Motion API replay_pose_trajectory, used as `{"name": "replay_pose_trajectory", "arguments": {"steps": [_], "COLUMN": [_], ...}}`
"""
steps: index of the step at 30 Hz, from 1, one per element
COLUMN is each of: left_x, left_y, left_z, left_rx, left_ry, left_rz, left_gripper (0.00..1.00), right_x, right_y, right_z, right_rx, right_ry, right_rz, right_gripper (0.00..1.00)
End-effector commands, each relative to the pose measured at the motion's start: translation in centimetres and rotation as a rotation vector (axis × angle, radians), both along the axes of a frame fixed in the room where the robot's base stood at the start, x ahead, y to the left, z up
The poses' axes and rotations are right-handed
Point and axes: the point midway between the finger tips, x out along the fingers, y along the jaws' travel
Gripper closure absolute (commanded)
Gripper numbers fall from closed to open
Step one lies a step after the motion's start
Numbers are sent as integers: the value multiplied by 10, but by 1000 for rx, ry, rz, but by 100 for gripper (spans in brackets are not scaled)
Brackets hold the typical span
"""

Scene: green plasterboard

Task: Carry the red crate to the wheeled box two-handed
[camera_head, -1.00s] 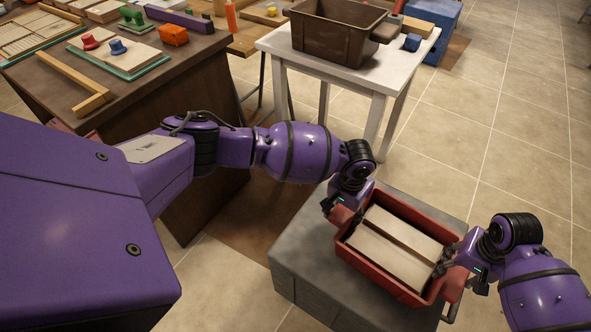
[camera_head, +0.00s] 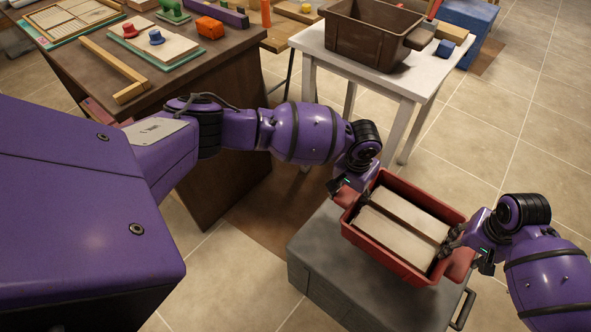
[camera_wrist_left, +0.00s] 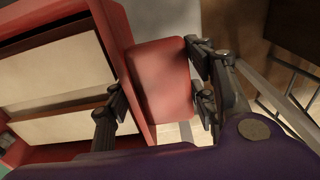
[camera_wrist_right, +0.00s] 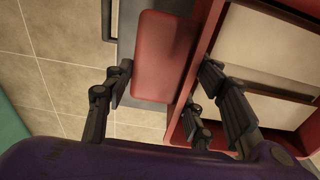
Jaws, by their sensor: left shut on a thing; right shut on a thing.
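The red crate (camera_head: 385,252), holding pale flat boards (camera_head: 404,225), is between my two grippers. My left gripper (camera_head: 347,190) is shut on the red lug at the crate's left end; its fingers straddle that lug (camera_wrist_left: 160,80) in the left wrist view. My right gripper (camera_head: 460,250) is shut on the lug at the other end, shown in the right wrist view (camera_wrist_right: 162,55). Below the crate is a grey box (camera_head: 325,265) with a side handle (camera_head: 465,308); its wheels are not visible. The crate overhangs its far edge in the picture. I cannot tell whether they touch.
A white table (camera_head: 310,45) with a brown crate (camera_head: 370,35) stands beyond. A dark workbench (camera_head: 215,85) with boards and small coloured parts is at left. A blue box (camera_head: 470,22) stands at the back right. Tiled floor is open on the right.

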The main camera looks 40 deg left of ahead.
Motion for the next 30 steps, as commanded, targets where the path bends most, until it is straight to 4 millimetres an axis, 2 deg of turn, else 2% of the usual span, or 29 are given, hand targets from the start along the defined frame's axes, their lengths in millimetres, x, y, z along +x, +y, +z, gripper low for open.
{"name": "replay_pose_trajectory", "arguments": {"steps": [1, 8, 30], "left_x": [4, 2, -14], "left_y": [2, 2, 2], "left_z": [4, -4, -57], "left_rx": [3, 4, 3], "left_ry": [-7, -1, 39], "left_rz": [1, 1, 1], "left_gripper": [100, 100, 100], "right_x": [4, 1, -14], "right_y": [-2, -2, -2], "right_z": [4, -4, -58], "right_rx": [-2, -2, -3], "right_ry": [-9, -2, 38], "right_rz": [-2, -2, -2], "right_gripper": [100, 100, 100]}}
